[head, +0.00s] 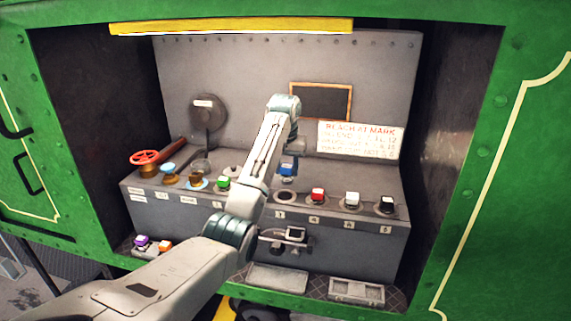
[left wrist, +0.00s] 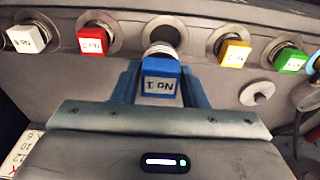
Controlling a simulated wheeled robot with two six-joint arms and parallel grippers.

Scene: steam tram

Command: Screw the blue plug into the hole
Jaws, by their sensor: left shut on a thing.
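The blue plug (head: 288,164) has a square blue head. My left gripper (left wrist: 160,85) is shut on the plug's head (left wrist: 160,87), with one finger on each side. The plug's threaded end (left wrist: 166,50) points towards a ringed hole (left wrist: 160,29). In the head view the plug is above the hole (head: 285,197) in the grey panel, and a small gap shows between them. My left arm crosses the head view and hides part of the row of holes. My right gripper is in neither view.
A red plug (head: 318,194) and a white plug (head: 352,199) sit to the right of the hole. A green plug (head: 222,183) and, in the wrist view, a yellow plug (left wrist: 234,53) sit on its other side. An empty hole (head: 387,206) is at far right.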

